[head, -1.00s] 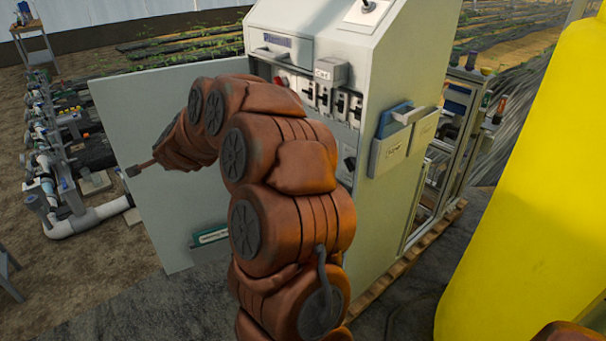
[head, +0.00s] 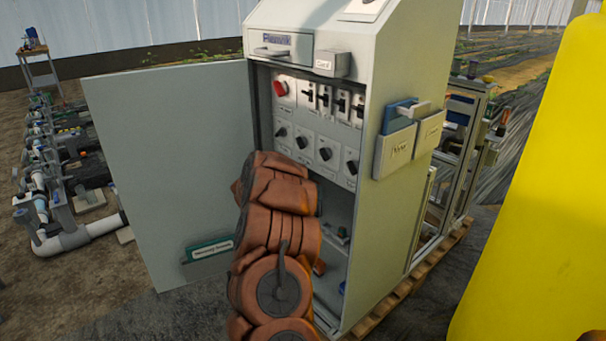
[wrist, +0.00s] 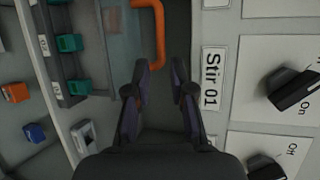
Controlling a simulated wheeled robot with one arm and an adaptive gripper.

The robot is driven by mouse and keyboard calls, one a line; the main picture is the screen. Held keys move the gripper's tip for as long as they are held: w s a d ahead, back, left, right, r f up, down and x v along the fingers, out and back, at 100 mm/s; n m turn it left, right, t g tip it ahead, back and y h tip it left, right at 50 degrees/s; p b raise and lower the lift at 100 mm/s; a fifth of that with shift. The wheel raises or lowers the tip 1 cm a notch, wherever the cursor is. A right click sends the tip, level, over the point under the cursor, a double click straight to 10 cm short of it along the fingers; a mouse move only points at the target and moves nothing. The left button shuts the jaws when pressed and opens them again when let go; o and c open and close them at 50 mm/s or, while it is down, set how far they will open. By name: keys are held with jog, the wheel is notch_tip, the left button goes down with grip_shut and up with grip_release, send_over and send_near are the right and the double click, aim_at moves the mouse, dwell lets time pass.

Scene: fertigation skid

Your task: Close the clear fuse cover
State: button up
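In the wrist view, a see-through panel (wrist: 122,42), which looks like the clear fuse cover, shows at the top left of centre. An orange bar handle (wrist: 159,40) stands at its right side. How far the cover is open I cannot tell. My gripper (wrist: 160,68) is open and empty, its two dark fingers apart, with the tips just below the orange handle in the picture. Whether the left finger touches the handle is unclear. In the head view my gripper and the cover are hidden behind my arm, in front of the cabinet's lower opening.
The grey cabinet (head: 385,235) has its big door (head: 170,150) swung open to the left. Switches and a red knob (head: 281,88) fill the upper panel.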

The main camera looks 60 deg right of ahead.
jog(key=x, duration=0.5)
jog(key=shift+d+f, duration=0.2)
jog(key=shift+d, duration=0.15)
jog(key=shift+w+d, duration=0.15)
jog(key=shift+d, duration=0.35)
grip_shut()
